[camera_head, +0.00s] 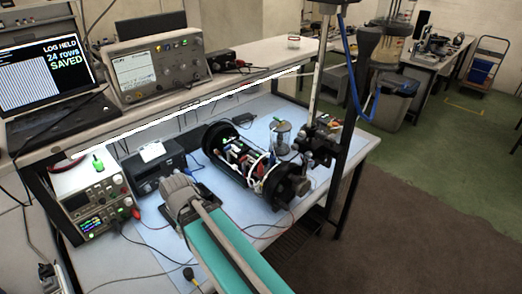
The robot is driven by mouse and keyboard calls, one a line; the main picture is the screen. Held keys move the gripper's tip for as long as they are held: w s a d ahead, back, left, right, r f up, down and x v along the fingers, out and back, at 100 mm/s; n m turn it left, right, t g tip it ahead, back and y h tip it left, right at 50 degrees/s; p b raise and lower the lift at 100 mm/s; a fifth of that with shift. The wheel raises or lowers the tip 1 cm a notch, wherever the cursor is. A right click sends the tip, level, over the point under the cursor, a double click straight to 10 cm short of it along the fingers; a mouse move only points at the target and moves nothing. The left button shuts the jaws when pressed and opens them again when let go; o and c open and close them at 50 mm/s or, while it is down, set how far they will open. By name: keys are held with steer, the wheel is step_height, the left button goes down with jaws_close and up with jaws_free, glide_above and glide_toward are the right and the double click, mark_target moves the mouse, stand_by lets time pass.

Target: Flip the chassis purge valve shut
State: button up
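An open-framed black cylinder chassis (222,138) lies on its side on the light blue bench mat, with round black end rings and boards, wires and small green lights between them. Its purge valve is too small to pick out, and I cannot tell its handle position. Small fittings (309,158) show by the chassis's right end; I cannot tell whether they belong to it. My arm's teal link rises from the bottom edge to a grey joint left of the chassis. No gripper fingers can be seen.
A power supply (92,200) and a dark box instrument (155,165) stand left of my arm. An oscilloscope (158,67) and laptop (42,73) sit on the shelf. Thin cables cross the mat.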

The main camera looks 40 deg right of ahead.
steer(key=shift+a, duration=0.3)
steer(key=o, duration=0.4)
steer(key=shift+w, duration=0.15)
steer(key=shift+c, duration=0.2)
steer(key=shift+o, duration=1.2)
steer(key=shift+w+d+r, duration=0.1)
steer(key=shift+w+r, duration=0.05)
steer(key=shift+w, duration=0.05)
steer(key=w+d+r+n+p, duration=0.4)
steer(key=w+d+n, duration=0.1)
steer(key=d, duration=0.9)
steer(key=w+d+r+n+p, duration=0.5)
steer(key=w+d+n, duration=0.1)
steer(key=d, duration=0.9)
steer(key=w+d+r+n+p, duration=0.4)
steer(key=d+n, duration=0.4)
steer(key=d, duration=0.6)
steer(key=shift+w+d+r+p, duration=0.3)
steer(key=shift+w+p, duration=0.2)
steer(key=shift+w, duration=0.65)
steer(key=shift+f, duration=0.15)
step_height(320, 180, down, 14)
steer(key=b, duration=1.3)
steer(key=shift+r+b, duration=0.25)
steer(key=shift+b, duration=0.15)
